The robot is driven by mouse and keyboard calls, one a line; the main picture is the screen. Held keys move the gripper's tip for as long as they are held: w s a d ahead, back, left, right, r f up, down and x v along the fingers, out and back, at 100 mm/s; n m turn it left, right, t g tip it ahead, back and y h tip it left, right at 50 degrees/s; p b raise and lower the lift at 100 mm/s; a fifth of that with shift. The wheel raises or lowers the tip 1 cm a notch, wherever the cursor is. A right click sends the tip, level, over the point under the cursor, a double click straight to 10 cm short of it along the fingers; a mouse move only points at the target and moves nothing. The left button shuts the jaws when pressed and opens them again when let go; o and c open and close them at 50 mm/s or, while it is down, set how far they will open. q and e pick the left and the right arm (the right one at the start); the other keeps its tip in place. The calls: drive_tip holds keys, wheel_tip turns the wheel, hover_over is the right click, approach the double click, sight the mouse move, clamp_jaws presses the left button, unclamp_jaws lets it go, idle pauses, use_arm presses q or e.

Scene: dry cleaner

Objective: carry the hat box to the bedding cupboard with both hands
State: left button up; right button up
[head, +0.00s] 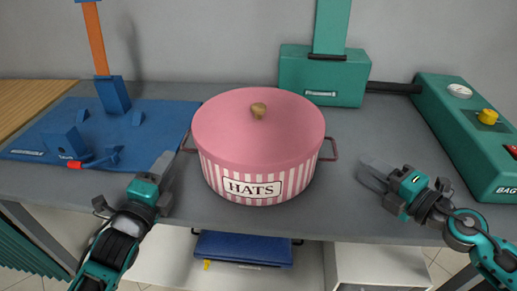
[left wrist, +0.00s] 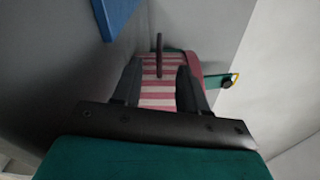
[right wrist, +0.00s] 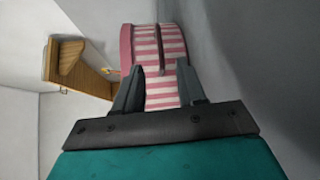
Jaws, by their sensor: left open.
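The hat box (head: 262,145) is a round pink-striped box with a pink lid, a gold knob and a "HATS" label. It stands upright on the grey counter and has a handle on its left (head: 188,143) and its right (head: 329,149). My left gripper (head: 166,172) is open and empty, left of the box and apart from it. The box also shows ahead of its fingers in the left wrist view (left wrist: 163,93). My right gripper (head: 370,172) is open and empty, right of the box and apart from it. The box also shows in the right wrist view (right wrist: 160,70). The bedding cupboard cannot be made out.
A blue board (head: 130,118) with a blue fixture lies on the counter at left. A teal machine (head: 320,80) stands behind, and a teal "BAG" unit (head: 470,130) at right. A blue folded item (head: 243,248) lies on the shelf below. Counter (head: 345,205) around the box is clear.

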sight(185, 141)
use_arm(q)
drive_tip(key=w, duration=0.7)
drive_tip(key=w+d, duration=0.1)
drive_tip(key=w, duration=0.2)
drive_tip(key=shift+w+f, duration=0.1)
drive_tip(key=shift+w, duration=0.05)
use_arm(e)
drive_tip(key=x, duration=1)
drive_tip(key=shift+w+a, duration=0.1)
drive_tip(key=shift+w, duration=0.05)
use_arm(q)
drive_tip(key=shift+c, duration=0.2)
use_arm(e)
drive_tip(key=shift+c, duration=0.3)
use_arm(q)
clamp_jaws()
use_arm(e)
clamp_jaws()
use_arm(q)
drive_tip(key=shift+f, duration=0.15)
use_arm(e)
drive_tip(key=shift+f, duration=0.1)
